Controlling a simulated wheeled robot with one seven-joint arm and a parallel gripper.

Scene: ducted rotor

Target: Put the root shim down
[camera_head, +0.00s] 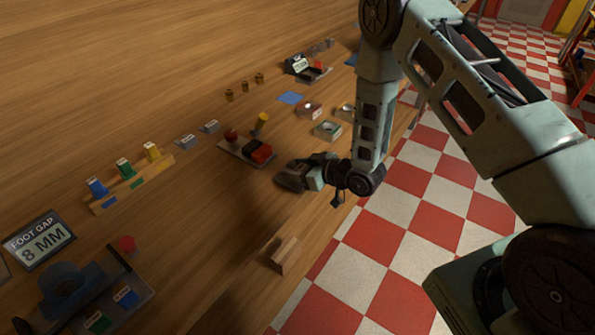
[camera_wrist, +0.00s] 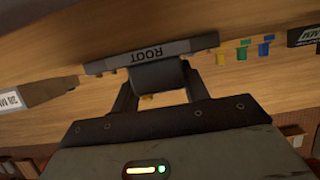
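The root shim is a grey bar with the word ROOT on its face, upside down in the wrist view (camera_wrist: 150,53). A dark grip piece joins it and sits between the fingers of my gripper (camera_wrist: 157,88), which is shut on it. In the head view my gripper (camera_head: 312,172) is near the table's right edge, with the dark grey shim (camera_head: 291,179) at its left end. The shim appears to be over the wooden table (camera_head: 190,225); whether it touches the surface is unclear.
A grey tray with red and black parts (camera_head: 246,149) lies just left of my gripper. A wooden block (camera_head: 285,254) stands near the edge. A wooden rack (camera_head: 130,184) holds blue, green and yellow pieces. Bare table lies between the rack and the block.

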